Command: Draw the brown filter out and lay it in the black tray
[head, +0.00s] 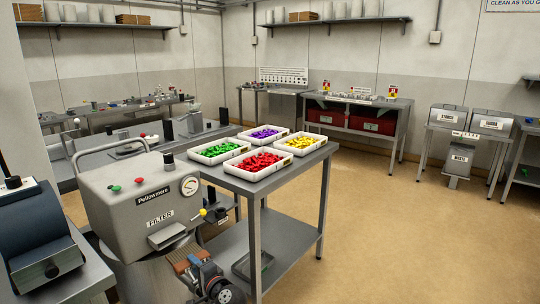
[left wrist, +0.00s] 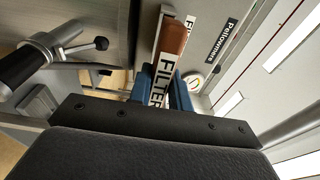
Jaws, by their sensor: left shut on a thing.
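The brown filter (head: 187,261) shows just below and right of the slot in the grey machine (head: 125,210) marked FILTER. In the left wrist view the filter (left wrist: 175,38) has a brown end and a white strip lettered FILTER. My left gripper (head: 195,268) is shut on it; the blue fingers (left wrist: 160,92) lie on both sides. The fingers and the low view hide part of the filter, and I cannot tell whether its far end is clear of the machine. A dark-edged shallow tray (head: 260,262) sits on the lower shelf of the steel table. My right gripper is not in view.
The steel table (head: 282,172) stands right of the machine, with white trays of green (head: 219,150), purple, red and yellow pieces on top. A small lever with a yellow knob (head: 202,212) juts from the machine near the gripper. The floor to the right is clear.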

